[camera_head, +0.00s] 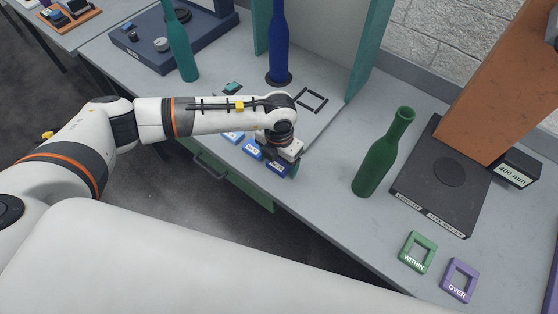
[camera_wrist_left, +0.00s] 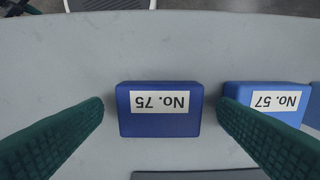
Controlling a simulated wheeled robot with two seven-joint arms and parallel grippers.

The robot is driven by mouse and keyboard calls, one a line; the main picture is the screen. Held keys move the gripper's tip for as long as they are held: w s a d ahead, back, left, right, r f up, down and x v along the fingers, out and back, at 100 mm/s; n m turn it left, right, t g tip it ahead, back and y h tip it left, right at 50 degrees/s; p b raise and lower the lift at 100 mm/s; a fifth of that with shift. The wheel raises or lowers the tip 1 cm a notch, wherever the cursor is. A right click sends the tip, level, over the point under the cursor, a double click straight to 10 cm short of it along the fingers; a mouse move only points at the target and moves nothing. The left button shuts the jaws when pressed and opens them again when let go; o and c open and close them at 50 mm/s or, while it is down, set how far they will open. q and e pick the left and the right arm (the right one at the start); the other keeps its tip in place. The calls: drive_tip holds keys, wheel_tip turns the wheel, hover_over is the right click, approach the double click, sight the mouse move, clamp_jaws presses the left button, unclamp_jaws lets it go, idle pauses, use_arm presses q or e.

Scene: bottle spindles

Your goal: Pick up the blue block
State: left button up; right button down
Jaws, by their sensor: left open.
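Several blue blocks lie in a row near the table's front edge, partly hidden by my arm in the head view. In the left wrist view, a dark blue block labelled "No. 75" (camera_wrist_left: 160,125) lies between the two fingers, with gaps on both sides. A lighter blue block labelled "No. 57" (camera_wrist_left: 265,96) lies to its right, partly behind the right finger. My left gripper (camera_head: 287,155) is open and empty, pointing down over the front end of the row of blocks (camera_head: 253,150). My right gripper is not in view.
A green bottle (camera_head: 378,155) stands to the right, beside a dark plate (camera_head: 420,190). A blue bottle (camera_head: 279,45) and a teal bottle (camera_head: 180,45) stand behind my arm. Green "WITHIN" (camera_head: 417,240) and purple "OVER" (camera_head: 459,267) frames lie at the front right.

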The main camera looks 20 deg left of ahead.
sight(279, 164)
use_arm(q)
drive_tip(key=shift+f, duration=0.25)
drive_tip(key=c, duration=1.1)
drive_tip(key=shift+r, duration=0.1)
wheel_tip(279, 164, up, 10)
drive_tip(key=b, duration=0.3)
drive_tip(key=s+a+r+m, duration=0.1)
drive_tip(key=s+a+m, duration=0.1)
drive_tip(key=m, duration=0.8)
drive_tip(key=s+a+r+m, duration=0.1)
drive_tip(key=s+r+m, duration=0.1)
drive_tip(key=m, duration=0.9)
drive_tip(key=s+a+r+m, duration=0.1)
drive_tip(key=s+m, duration=0.3)
drive_tip(key=m, duration=0.7)
drive_tip(key=shift+s+a+r, duration=0.1)
drive_tip(key=shift+a+r, duration=0.05)
drive_tip(key=shift+a, duration=0.7)
